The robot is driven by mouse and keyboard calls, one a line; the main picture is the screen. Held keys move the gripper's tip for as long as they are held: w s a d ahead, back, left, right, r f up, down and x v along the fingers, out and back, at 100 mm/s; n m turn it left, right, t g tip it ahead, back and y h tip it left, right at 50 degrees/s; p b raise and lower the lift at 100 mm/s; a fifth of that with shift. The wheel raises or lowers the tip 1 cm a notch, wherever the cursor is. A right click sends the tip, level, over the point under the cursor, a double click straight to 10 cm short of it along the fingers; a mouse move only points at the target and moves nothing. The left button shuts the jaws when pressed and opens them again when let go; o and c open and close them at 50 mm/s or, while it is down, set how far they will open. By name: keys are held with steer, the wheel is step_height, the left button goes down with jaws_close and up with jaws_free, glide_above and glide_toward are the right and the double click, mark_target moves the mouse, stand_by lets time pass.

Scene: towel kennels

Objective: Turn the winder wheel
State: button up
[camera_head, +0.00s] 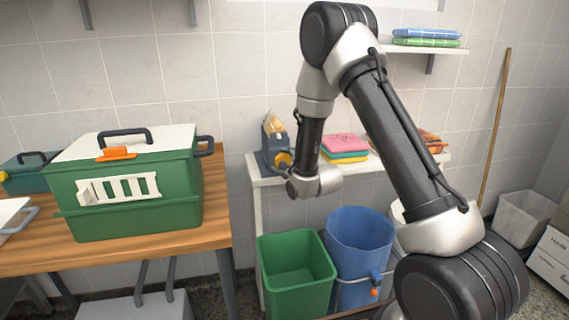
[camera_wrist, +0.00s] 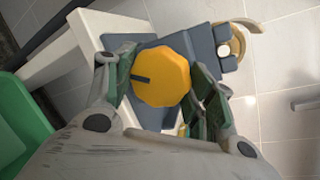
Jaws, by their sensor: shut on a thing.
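The winder wheel is a yellow, many-sided knob (camera_wrist: 165,82) with a dark slot-like mark, in the middle of the wrist view. It sits on a blue-grey winder body (camera_wrist: 117,43). My gripper (camera_wrist: 160,85) has one finger on each side of the wheel and is shut on it. In the head view the winder (camera_head: 272,145) stands at the left end of a white shelf. The yellow wheel (camera_head: 284,160) shows there, partly hidden by my arm. My gripper's fingers are hidden behind my wrist in that view.
Folded pink, green and yellow towels (camera_head: 344,146) lie right of the winder on the white shelf (camera_head: 258,183). A green bin (camera_head: 297,277) and a blue bin (camera_head: 360,240) stand below. A green kennel (camera_head: 130,190) sits on the wooden table (camera_head: 215,232) at left. A wooden pole (camera_head: 495,130) leans at right.

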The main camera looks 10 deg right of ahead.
stand_by(0.3)
steer(key=o, duration=1)
steer(key=v, duration=0.7)
steer(key=shift+s, duration=0.25)
steer(key=shift+d, duration=0.1)
